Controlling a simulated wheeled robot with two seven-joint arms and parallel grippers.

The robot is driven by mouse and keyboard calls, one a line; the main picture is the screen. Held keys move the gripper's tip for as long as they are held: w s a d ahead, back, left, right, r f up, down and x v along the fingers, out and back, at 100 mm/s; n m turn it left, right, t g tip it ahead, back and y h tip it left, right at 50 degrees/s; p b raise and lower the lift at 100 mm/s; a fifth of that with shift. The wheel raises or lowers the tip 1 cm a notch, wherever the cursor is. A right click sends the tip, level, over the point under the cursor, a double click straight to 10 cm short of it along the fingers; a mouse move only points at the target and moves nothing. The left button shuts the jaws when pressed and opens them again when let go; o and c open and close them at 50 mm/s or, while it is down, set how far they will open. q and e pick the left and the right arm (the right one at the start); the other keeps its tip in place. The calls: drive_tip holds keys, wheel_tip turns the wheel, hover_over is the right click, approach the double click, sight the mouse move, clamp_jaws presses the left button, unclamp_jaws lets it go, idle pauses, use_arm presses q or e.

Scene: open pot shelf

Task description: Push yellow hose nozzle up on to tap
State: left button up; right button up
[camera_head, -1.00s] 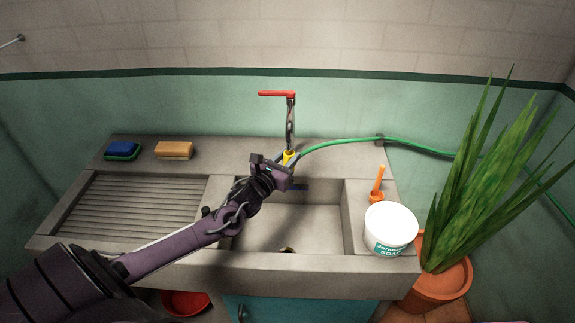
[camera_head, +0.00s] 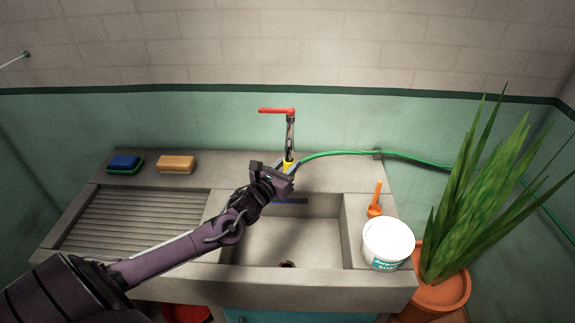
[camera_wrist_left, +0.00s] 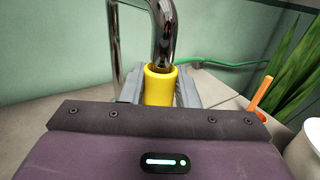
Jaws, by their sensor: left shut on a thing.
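The yellow hose nozzle (camera_head: 289,163) is upright, between the fingers of my left gripper (camera_head: 287,168). In the left wrist view the yellow nozzle (camera_wrist_left: 158,90) is held between two grey fingers, one on each side, and my left gripper (camera_wrist_left: 159,94) is shut on it. The chrome tap (camera_head: 290,138) has a red lever (camera_head: 275,110) on top. In the left wrist view the lower end of the tap's spout (camera_wrist_left: 164,35) meets the nozzle's open top and appears to sit inside its rim. The nozzle's lower part is hidden by my gripper. My right gripper is not in view.
The green hose (camera_head: 340,153) runs right along the wall. The sink (camera_head: 285,245) lies below my arm. A white tub (camera_head: 387,240), an orange brush (camera_head: 376,200) and a potted plant (camera_head: 470,200) stand right. Two sponges (camera_head: 125,162) (camera_head: 176,164) lie back left.

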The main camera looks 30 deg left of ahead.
use_arm(q)
drive_tip(key=shift+w+a+r+p, duration=0.15)
drive_tip(key=shift+r+p, duration=0.25)
drive_tip(key=shift+r, duration=0.4)
idle(0.4)
drive_tip(key=o, duration=0.8)
drive_tip(key=shift+o, duration=1.2)
drive_tip(key=shift+f, duration=0.1)
drive_tip(key=shift+f, duration=0.1)
drive_tip(key=shift+s+f, duration=0.1)
drive_tip(key=shift+s, duration=0.45)
drive_tip(key=s+b, duration=0.1)
drive_tip(key=s, duration=0.6)
drive_tip(key=shift+d+b, duration=0.25)
drive_tip(key=shift+b, duration=0.05)
